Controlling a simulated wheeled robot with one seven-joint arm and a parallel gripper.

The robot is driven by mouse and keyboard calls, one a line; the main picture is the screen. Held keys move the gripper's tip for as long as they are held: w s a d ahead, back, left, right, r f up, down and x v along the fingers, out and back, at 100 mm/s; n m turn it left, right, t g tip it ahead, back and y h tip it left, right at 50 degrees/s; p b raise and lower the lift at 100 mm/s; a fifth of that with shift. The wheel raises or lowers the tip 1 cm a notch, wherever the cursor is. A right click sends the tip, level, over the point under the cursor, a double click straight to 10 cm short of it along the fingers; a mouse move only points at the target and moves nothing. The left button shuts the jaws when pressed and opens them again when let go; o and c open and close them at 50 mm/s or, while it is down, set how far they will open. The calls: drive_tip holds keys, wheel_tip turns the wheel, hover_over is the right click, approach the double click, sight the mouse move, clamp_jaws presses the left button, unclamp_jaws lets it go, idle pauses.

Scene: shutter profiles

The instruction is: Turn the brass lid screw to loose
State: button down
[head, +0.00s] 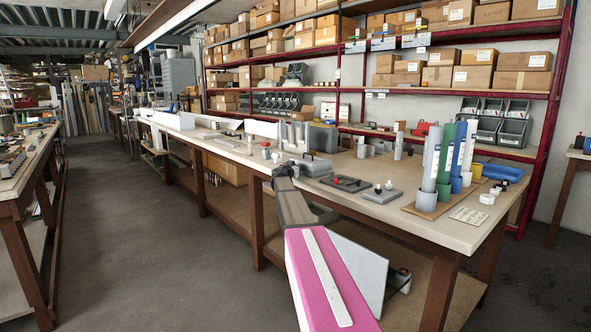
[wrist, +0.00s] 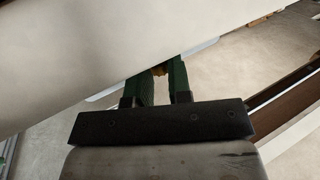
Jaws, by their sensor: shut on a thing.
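The bench (head: 460,228) holds a grey plate with knobs (head: 382,195), a dark plate with red knobs (head: 345,183) and upright tubes (head: 430,160) on a board. Shelves of cardboard boxes (head: 470,77) stand behind. The aisle floor (head: 140,240) at left is clear.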

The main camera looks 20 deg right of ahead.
drive_tip(key=shift+s+d+n+t+y, duration=0.1)
drive_tip(key=shift+n+t+y, duration=0.9)
drive_tip(key=shift+n+y, duration=0.15)
drive_tip(key=shift+y, duration=0.35)
drive_tip(key=c, duration=1.3)
unclamp_jaws()
drive_tip(key=shift+c, duration=0.2)
